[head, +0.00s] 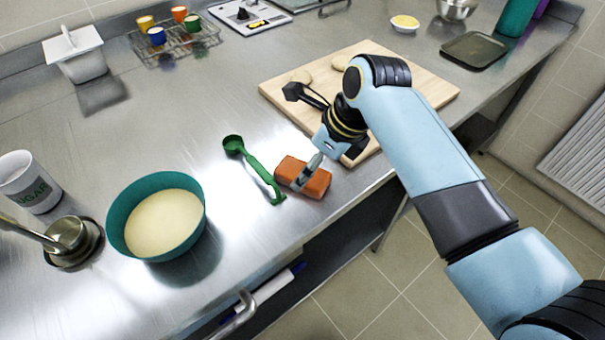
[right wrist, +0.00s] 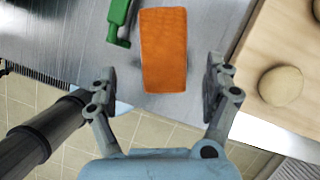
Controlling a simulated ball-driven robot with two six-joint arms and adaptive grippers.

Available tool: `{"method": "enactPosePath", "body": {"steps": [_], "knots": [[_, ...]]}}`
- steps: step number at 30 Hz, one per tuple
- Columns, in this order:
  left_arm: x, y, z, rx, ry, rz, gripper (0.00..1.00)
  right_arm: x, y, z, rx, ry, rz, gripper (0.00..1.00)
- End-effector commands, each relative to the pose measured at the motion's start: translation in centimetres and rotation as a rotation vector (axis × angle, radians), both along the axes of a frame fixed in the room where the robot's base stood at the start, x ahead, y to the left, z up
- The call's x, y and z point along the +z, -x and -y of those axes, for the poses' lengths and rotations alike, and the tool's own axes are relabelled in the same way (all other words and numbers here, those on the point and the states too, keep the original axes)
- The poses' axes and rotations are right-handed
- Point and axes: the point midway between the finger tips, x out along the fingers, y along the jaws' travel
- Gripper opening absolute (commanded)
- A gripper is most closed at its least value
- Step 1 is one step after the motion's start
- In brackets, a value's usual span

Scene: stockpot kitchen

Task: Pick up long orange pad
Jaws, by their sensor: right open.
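The long orange pad (head: 315,186) lies on the steel counter near its front edge, to the right of a green scoop. In the right wrist view the orange pad (right wrist: 163,50) lies lengthwise ahead of and between the two fingers. My right gripper (head: 306,172) is just above the pad and hides part of it. In the right wrist view my right gripper (right wrist: 160,85) is open and empty, with a gap on either side of the pad. My left gripper is not in view.
The green scoop (head: 256,168) lies close to the pad's left. A wooden board (head: 430,88) with dough rounds is behind and right. A teal bowl (head: 115,212) stands left, with a sugar canister (head: 28,182) beyond. The counter's middle is clear.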

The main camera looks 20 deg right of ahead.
Motion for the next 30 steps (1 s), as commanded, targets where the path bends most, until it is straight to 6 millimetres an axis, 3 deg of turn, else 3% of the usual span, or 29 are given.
{"method": "enactPosePath", "body": {"steps": [10,19,30], "knots": [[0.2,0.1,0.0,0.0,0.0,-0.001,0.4,-4.1,-1.8,-1.0,0.0,0.0,-0.001,0.85],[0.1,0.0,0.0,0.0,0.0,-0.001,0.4,-4.6,-2.0,-1.1,0.001,0.001,0.001,0.85],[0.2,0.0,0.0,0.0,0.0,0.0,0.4,-4.6,-2.0,-1.1,0.001,0.001,0.001,0.36]]}}
